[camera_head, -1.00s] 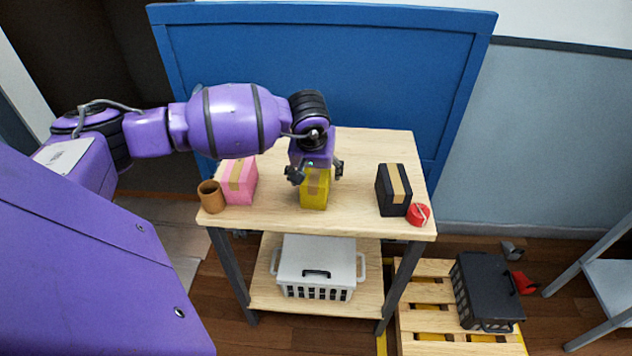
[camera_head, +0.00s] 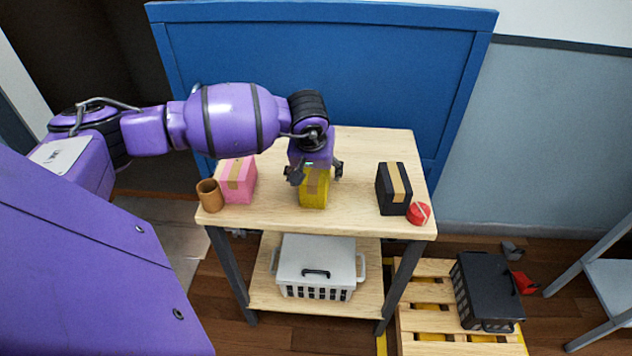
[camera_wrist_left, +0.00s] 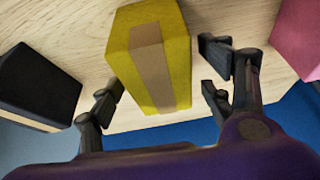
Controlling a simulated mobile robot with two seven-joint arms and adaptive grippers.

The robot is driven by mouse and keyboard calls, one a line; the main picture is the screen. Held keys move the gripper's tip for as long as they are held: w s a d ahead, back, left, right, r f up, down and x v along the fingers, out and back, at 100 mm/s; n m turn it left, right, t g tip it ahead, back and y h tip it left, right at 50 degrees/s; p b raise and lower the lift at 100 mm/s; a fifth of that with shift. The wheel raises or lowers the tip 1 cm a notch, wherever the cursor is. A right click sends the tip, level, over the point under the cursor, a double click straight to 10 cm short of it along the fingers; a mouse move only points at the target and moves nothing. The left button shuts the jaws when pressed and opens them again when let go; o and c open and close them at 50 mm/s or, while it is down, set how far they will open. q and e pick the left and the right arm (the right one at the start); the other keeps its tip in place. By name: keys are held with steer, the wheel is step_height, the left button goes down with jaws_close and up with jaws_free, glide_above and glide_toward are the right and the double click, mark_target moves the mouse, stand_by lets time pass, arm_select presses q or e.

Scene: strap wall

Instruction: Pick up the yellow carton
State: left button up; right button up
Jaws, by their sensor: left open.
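The yellow carton (camera_head: 314,190) stands upright on the wooden table, with a tan tape strip down it. My left gripper (camera_head: 314,174) is open above the carton, with a finger to each side of its top. In the left wrist view the yellow carton (camera_wrist_left: 150,60) lies between the spread fingers of the left gripper (camera_wrist_left: 160,100), with gaps on both sides. Part of the carton's top is hidden by the gripper in the head view. My right gripper is not in view.
A pink carton (camera_head: 237,182) and brown cup (camera_head: 210,195) stand left on the table (camera_head: 275,215). A black carton (camera_head: 391,190) and red round item (camera_head: 419,213) stand right. A blue panel (camera_head: 400,80) rises behind. A white basket (camera_head: 316,268) sits on the lower shelf.

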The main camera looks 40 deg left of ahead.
arm_select(q)
steer(key=c, duration=1.4)
steer(key=shift+r, duration=0.1)
steer(key=shift+c, duration=0.5)
